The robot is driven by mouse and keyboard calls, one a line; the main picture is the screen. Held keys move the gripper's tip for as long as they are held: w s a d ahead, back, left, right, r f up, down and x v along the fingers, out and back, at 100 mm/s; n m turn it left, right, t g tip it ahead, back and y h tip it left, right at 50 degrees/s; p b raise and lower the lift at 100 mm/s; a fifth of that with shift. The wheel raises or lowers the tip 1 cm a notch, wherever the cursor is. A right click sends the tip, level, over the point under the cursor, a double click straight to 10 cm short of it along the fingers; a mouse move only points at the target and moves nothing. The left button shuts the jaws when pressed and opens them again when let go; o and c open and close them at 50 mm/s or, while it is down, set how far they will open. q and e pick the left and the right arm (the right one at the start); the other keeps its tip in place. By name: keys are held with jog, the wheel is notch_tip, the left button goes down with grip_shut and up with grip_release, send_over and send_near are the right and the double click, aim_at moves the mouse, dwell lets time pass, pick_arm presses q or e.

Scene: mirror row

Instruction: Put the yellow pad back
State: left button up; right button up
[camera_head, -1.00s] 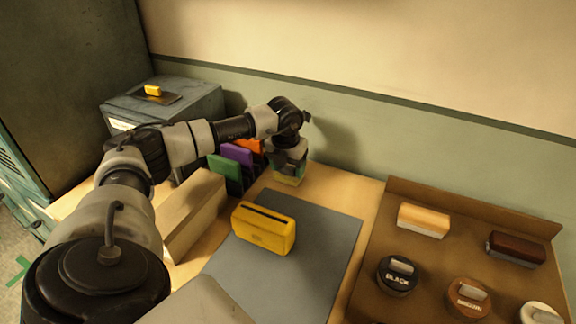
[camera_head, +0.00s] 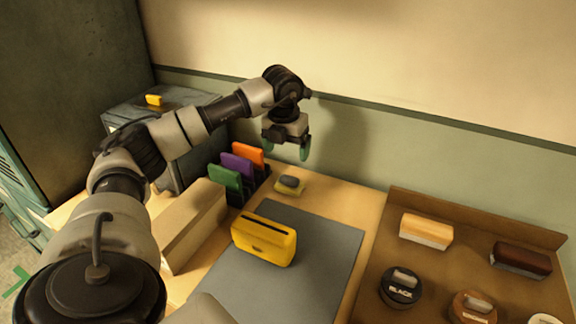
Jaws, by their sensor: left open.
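A small pale-yellow pad (camera_head: 290,187) with a dark grey grip on top lies on the wooden table, just right of a dark rack (camera_head: 262,182). The rack holds upright green (camera_head: 225,177), purple (camera_head: 237,165) and orange (camera_head: 248,154) pads. My left gripper (camera_head: 286,147) is open and empty, pointing down above the pale-yellow pad and clear of it. A small bright yellow block (camera_head: 154,100) sits on top of the grey cabinet at the left; I cannot tell which of the two the task names. My right gripper is not in view.
A yellow slotted box (camera_head: 264,240) stands on the grey mat (camera_head: 335,240). A long beige block (camera_head: 192,222) lies left of it. A brown tray (camera_head: 385,262) at right holds brushes and round tins. The wall rises behind the table.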

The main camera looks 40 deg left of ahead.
pick_arm(q)
jog(key=shift+s+r, duration=0.1)
jog(key=shift+r, duration=1.1)
